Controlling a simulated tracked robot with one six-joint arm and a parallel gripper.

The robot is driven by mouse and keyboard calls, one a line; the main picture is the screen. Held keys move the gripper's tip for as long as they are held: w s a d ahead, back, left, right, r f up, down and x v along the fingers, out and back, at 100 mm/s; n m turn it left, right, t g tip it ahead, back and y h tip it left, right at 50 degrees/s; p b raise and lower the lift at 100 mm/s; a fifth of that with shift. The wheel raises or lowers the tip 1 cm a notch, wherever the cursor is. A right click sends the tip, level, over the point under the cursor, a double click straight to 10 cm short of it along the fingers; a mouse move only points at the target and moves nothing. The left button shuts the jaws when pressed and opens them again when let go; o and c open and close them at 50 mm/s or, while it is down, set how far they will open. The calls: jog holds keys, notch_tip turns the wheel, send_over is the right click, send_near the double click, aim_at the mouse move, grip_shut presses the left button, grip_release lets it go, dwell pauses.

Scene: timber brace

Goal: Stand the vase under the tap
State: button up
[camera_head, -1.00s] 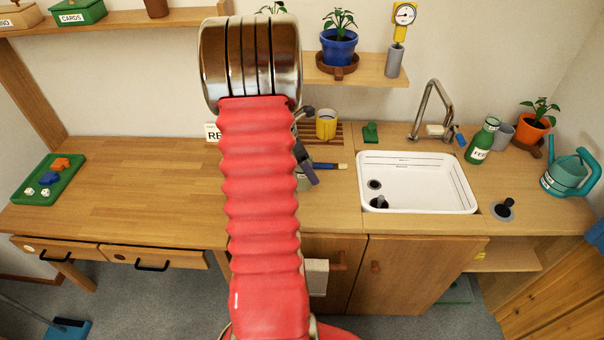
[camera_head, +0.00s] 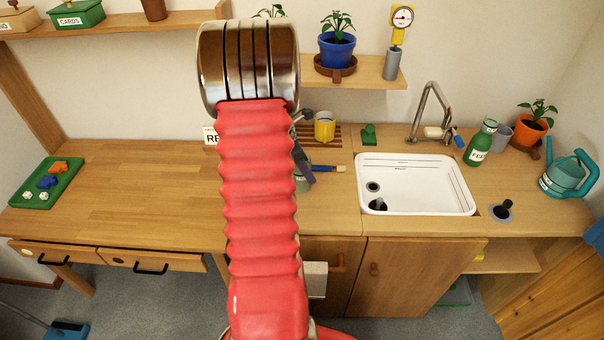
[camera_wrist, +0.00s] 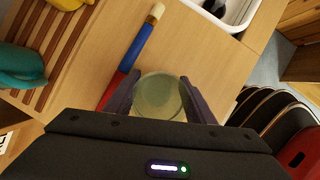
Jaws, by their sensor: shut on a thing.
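The vase looks like a pale green, round glass vessel (camera_wrist: 158,97), seen from above between the fingers in the wrist view. My gripper (camera_wrist: 160,88) is shut on it, one dark finger on each side. In the head view the gripper is mostly hidden by my red arm, and only a little of the vase (camera_head: 303,185) shows below a dark finger, left of the sink. The metal tap (camera_head: 430,108) stands behind the white sink (camera_head: 473,190), to the right of my gripper. Whether the vase touches the counter is unclear.
A blue and red handled tool (camera_wrist: 134,52) lies close beside the vase. A yellow mug (camera_head: 325,127) stands on a slatted rack. A dark plug-like object (camera_head: 378,204) is in the sink. A green bottle (camera_head: 481,143) stands right of the tap. The left counter is largely clear.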

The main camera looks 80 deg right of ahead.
jog(key=shift+r, duration=0.15)
notch_tip(320, 180, up, 10)
jog(key=shift+f, duration=0.1)
dwell(0.3)
dwell(1.0)
